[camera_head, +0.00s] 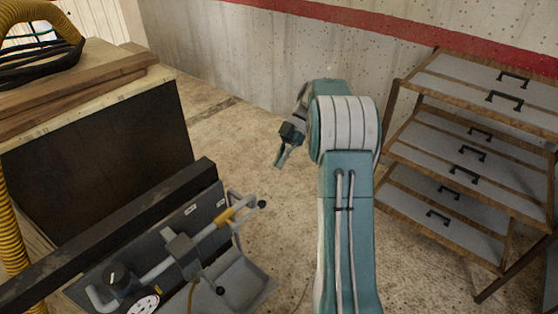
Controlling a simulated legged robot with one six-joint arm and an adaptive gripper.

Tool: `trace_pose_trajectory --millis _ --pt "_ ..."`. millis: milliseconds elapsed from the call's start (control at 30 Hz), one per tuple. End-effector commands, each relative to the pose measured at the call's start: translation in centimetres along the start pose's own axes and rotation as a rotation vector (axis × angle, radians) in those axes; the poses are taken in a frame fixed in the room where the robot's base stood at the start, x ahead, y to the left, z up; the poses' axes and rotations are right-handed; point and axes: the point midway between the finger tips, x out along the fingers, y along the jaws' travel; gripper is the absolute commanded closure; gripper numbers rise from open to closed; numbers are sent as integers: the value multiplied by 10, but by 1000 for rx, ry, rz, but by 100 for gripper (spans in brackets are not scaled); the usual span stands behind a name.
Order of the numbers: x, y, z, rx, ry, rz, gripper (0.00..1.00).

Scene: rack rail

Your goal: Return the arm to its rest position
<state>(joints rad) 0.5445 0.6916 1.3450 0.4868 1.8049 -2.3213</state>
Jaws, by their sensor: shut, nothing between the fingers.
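My arm (347,220) rises from the bottom of the view and bends over at a large rounded joint near the middle. My gripper (281,157) hangs at the left of that joint, pointing down, and is shut and empty. It is above the open floor and appears apart from everything around it. Part of the wrist is hidden behind the joint.
A grey rail fixture (185,250) with a yellow-banded rod and a black beam stands at lower left. A wooden bench (70,92) with a coiled hose is at upper left. A drawer rack (455,190) stands at right. Bare floor (235,150) lies between them, before a concrete wall.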

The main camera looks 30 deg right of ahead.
Motion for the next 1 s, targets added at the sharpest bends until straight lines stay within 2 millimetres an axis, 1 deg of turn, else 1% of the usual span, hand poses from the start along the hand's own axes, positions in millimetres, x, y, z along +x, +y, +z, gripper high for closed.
trace_pose_trajectory --millis 467,533,567,633,767,800,1000 --pt "2 1 -4 1 -5 0 100" --pt "1 0 -8 17 -18 2 100" --pt "2 -1 -12 33 -30 4 100" --pt "3 -5 -28 93 -71 11 100" --pt "9 -17 -64 260 -181 53 100" --pt "11 -22 -75 314 -215 73 100" --pt "26 -49 -123 565 -354 208 100"
